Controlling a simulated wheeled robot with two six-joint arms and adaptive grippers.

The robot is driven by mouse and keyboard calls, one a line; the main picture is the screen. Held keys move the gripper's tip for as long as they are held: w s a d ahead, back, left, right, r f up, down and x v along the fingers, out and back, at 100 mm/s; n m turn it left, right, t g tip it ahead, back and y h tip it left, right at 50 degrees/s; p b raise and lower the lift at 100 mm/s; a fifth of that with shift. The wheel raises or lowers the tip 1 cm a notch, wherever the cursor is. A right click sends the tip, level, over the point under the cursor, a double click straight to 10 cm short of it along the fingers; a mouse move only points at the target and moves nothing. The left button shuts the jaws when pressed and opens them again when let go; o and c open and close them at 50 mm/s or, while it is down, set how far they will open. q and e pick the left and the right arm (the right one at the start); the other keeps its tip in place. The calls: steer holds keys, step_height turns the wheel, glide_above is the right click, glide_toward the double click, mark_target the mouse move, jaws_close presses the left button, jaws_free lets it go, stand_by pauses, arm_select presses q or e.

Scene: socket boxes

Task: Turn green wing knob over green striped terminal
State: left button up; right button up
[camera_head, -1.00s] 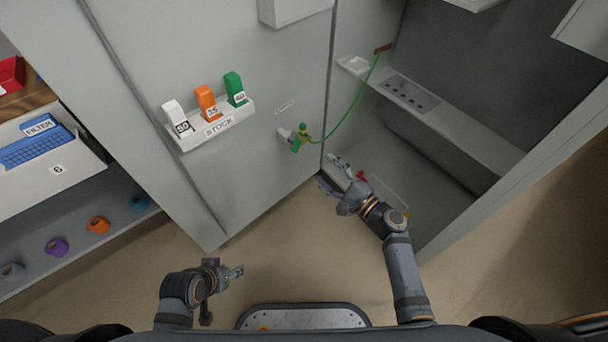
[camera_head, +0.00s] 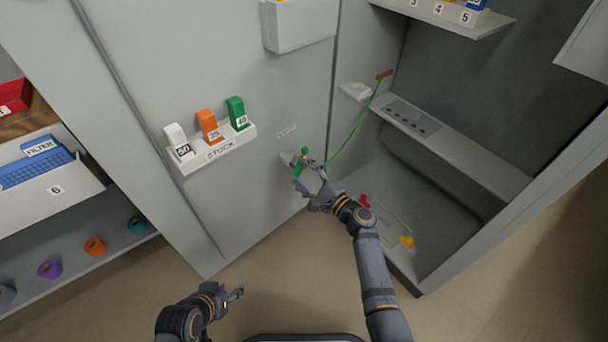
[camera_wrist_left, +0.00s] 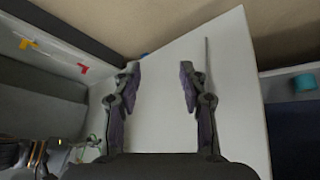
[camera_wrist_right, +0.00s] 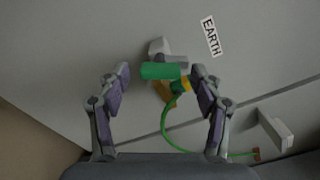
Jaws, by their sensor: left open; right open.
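The green wing knob (camera_wrist_right: 161,71) sits on a small grey mount on the cabinet face, below the EARTH label (camera_wrist_right: 211,36) in the right wrist view. The knob also shows in the head view (camera_head: 304,152). Next to it is a yellow and green end (camera_wrist_right: 180,86) with a green cable (camera_wrist_right: 166,128) leading away from it. My right gripper (camera_head: 306,178) is open, with its fingers (camera_wrist_right: 160,78) on either side of the knob, and I cannot tell whether they touch it. My left gripper (camera_head: 238,294) is open and empty, low at the left, facing the cabinet in its wrist view (camera_wrist_left: 160,75).
A STOCK rack (camera_head: 218,150) with white, orange and green blocks is on the panel at left. The open bay at right has a grey ledge (camera_head: 460,142) and red and yellow parts on its floor. Shelves with a blue filter (camera_head: 38,170) stand at far left.

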steer(key=c, duration=1.1)
steer(key=shift+m, duration=0.3)
steer(key=shift+c, duration=0.2)
steer(key=shift+m+p, duration=0.4)
steer(key=shift+m, duration=0.1)
steer(key=m+p, duration=0.1)
steer(key=m, duration=0.3)
steer(key=shift+p, duration=0.3)
steer(key=shift+m, duration=0.7)
arm_select(q)
steer(key=shift+s+a+r+g, duration=0.2)
steer(key=shift+s+r+g, duration=0.3)
steer(key=shift+g, duration=0.1)
steer(key=shift+s+a+r+g, duration=0.2)
steer(key=shift+s+r+g, duration=0.15)
steer(key=shift+s+g, duration=0.2)
